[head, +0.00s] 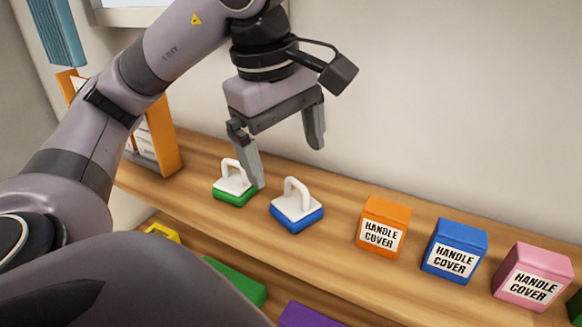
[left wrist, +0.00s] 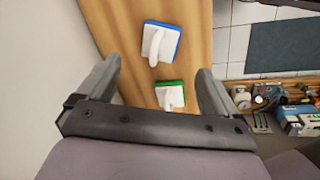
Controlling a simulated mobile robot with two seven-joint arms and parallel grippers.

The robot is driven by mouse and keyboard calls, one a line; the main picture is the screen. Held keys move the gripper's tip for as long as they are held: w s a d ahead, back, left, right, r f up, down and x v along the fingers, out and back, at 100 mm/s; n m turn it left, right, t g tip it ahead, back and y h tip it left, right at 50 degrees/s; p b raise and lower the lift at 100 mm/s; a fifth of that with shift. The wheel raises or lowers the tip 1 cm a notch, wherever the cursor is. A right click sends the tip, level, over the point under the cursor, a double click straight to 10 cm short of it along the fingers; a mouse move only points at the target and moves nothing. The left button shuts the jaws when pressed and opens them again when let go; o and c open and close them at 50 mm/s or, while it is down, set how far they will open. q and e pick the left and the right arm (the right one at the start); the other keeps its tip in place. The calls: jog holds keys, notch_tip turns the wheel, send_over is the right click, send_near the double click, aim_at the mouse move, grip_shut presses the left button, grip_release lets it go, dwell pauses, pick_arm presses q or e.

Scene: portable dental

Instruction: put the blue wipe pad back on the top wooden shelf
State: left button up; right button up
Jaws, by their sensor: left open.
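The blue wipe pad (head: 297,209), with a white top and white loop handle, stands upright on the top wooden shelf (head: 330,222). It also shows in the left wrist view (left wrist: 161,43), ahead of the fingers. A green wipe pad (head: 234,185) of the same shape sits to its left; in the left wrist view it (left wrist: 170,96) lies nearer, between the fingers in the picture. My left gripper (head: 285,163) is open and empty above the shelf, over and behind the two pads. It appears apart from the blue pad. My right gripper is not in view.
Orange (head: 384,227), blue (head: 455,250) and pink (head: 533,276) handle cover boxes stand to the right on the same shelf. An orange-framed holder (head: 160,137) is at the left end. A lower shelf holds green (head: 237,281) and purple (head: 308,314) items. A wall rises behind.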

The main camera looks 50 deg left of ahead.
pick_arm(q)
jog(key=shift+s+r+p, duration=0.15)
jog(key=shift+r+p, duration=0.15)
jog(key=shift+r, duration=0.5)
jog(key=shift+s+r+p, duration=0.15)
jog(key=shift+r+p, duration=0.15)
jog(key=shift+r, duration=0.45)
jog(key=shift+s, duration=0.1)
